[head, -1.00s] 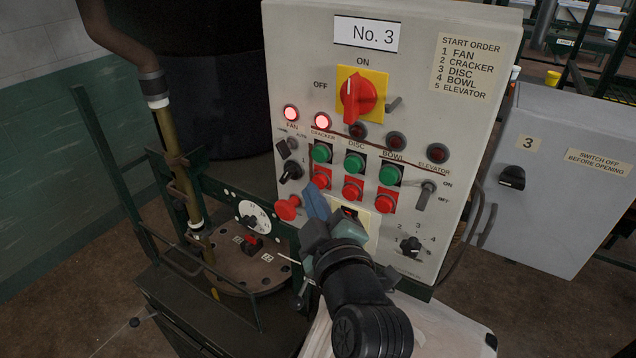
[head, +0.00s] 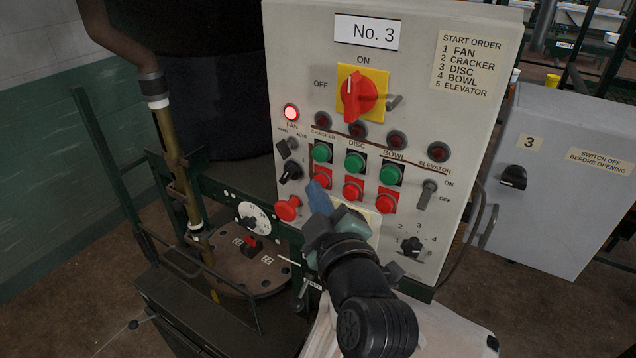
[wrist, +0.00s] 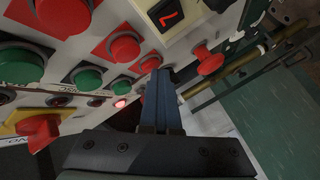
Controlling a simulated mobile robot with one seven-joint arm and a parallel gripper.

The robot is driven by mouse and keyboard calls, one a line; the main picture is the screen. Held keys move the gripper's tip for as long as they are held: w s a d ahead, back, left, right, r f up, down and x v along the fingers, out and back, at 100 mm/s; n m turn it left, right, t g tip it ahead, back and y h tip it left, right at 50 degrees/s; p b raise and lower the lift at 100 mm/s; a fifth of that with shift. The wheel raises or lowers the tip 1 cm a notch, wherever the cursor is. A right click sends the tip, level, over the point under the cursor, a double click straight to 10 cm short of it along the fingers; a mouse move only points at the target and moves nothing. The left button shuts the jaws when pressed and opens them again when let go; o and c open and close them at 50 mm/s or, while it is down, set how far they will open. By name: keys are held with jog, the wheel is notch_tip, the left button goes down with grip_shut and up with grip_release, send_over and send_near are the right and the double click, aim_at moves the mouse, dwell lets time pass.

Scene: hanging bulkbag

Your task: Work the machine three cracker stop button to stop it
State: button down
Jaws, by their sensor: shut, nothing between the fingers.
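The machine three panel (head: 450,130) carries the No. 3 label. The cracker stop button (head: 321,178) is the left red button, below the green cracker start button (head: 321,153). My gripper (head: 316,190) is shut and empty, its blue fingertips at the lower edge of the cracker stop button and hiding part of it. In the wrist view the blue fingers (wrist: 163,100) reach to the same red button (wrist: 150,63); I cannot tell whether they touch it. The cracker lamp (head: 322,128) is dark. The fan lamp (head: 291,112) is lit.
The red disc stop (head: 353,191) and bowl stop (head: 388,201) buttons sit to the right. A protruding red mushroom button (head: 287,208) is close at lower left. Black selector knobs (head: 290,173) are left of the buttons. A grey cabinet (head: 560,190) stands at right.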

dwell(0.3)
jog(key=shift+s+a, duration=0.45)
jog(key=shift+s, duration=0.2)
jog(key=shift+s+a+p, duration=0.15)
jog(key=shift+s+a, duration=0.6)
jog(key=shift+s, duration=0.3)
jog(key=shift+s+a+p, duration=0.15)
jog(key=shift+s+a, duration=0.6)
jog(key=shift+s, duration=0.25)
jog(key=s+r+m+t+h+b, duration=0.1)
jog(key=s+r+m+t+b, duration=0.15)
jog(key=r, duration=0.75)
jog(key=s+r+m+t+b, duration=0.1)
jog(key=r+m+t, duration=0.3)
jog(key=r, duration=0.6)
jog(key=s+r+m+t+h, duration=0.2)
jog(key=s+r+m+t, duration=0.2)
jog(key=s+r, duration=0.5)
notch_tip(320, 180, up, 3)
jog(key=shift+f+m+b, duration=0.2)
jog(key=shift+m+b, duration=0.2)
jog(key=shift+m, duration=0.25)
